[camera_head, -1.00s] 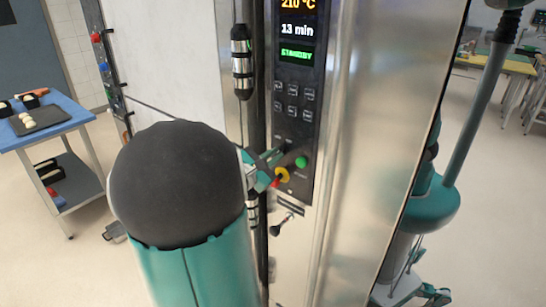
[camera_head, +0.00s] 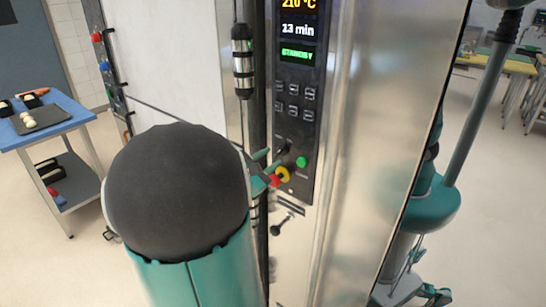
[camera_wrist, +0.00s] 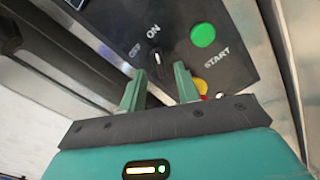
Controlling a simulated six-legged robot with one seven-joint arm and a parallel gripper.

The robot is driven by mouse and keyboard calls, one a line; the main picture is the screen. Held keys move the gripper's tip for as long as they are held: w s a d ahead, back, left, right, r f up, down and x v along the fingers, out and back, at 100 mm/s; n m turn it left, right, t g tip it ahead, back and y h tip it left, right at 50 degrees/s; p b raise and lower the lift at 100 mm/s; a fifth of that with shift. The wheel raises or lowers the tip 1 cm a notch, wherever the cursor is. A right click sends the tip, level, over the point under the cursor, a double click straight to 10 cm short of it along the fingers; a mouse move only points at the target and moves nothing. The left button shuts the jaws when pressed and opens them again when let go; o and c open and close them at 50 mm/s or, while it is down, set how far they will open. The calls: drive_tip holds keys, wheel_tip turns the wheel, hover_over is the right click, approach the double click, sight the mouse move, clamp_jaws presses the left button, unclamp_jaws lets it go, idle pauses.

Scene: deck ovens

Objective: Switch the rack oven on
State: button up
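The rack oven's black control panel (camera_head: 297,100) shows 210 °C, 13 min and a green STANDBY line in the head view. Its dark rotary knob (camera_head: 283,148) sits left of the green START button (camera_head: 301,162). In the wrist view the knob (camera_wrist: 157,60) stands below the OFF and ON labels; its exact setting is hard to tell. My gripper (camera_wrist: 159,72) is open, with its two green fingers apart on either side of the knob's line and no clear contact. In the head view my gripper (camera_head: 265,167) is close to the panel, partly hidden by my arm.
A red and yellow stop button (camera_head: 282,174) sits just below the knob; in the wrist view a finger partly hides it. A vertical door handle (camera_head: 242,62) is left of the panel. A blue trolley (camera_head: 75,112) stands at far left.

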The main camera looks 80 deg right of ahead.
drive_tip(key=v, duration=1.1)
drive_tip(key=shift+w+a, duration=0.1)
drive_tip(key=shift+a, duration=0.05)
